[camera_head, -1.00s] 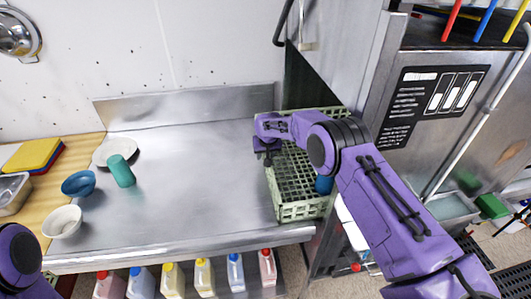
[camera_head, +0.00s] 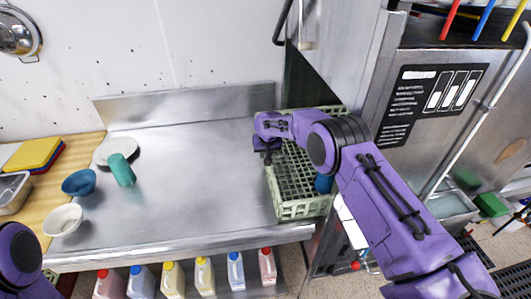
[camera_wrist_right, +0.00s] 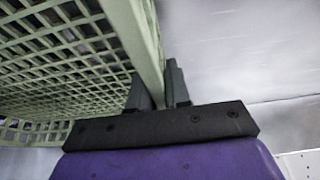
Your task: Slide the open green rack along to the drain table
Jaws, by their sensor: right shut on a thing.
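The open green rack (camera_head: 303,208) sits at the right end of the steel table (camera_head: 205,165), against the dishwashing machine, its far part in the dark opening. My right gripper (camera_head: 267,150) is at the rack's left side. In the right wrist view my right gripper (camera_wrist_right: 160,95) is shut on the rack's wall, with one finger on each side of it; the rack's mesh (camera_wrist_right: 65,60) fills the left of that view. A blue item (camera_head: 323,184) shows at the rack's right, partly hidden by my arm. My left arm shows at the lower left; its gripper is out of view.
A teal cup (camera_head: 122,170), a white plate (camera_head: 117,151), a blue bowl (camera_head: 79,183) and a white bowl (camera_head: 63,220) are at the table's left. The middle of the table is clear. Several bottles (camera_head: 203,277) stand below. The machine (camera_head: 440,100) stands at the right.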

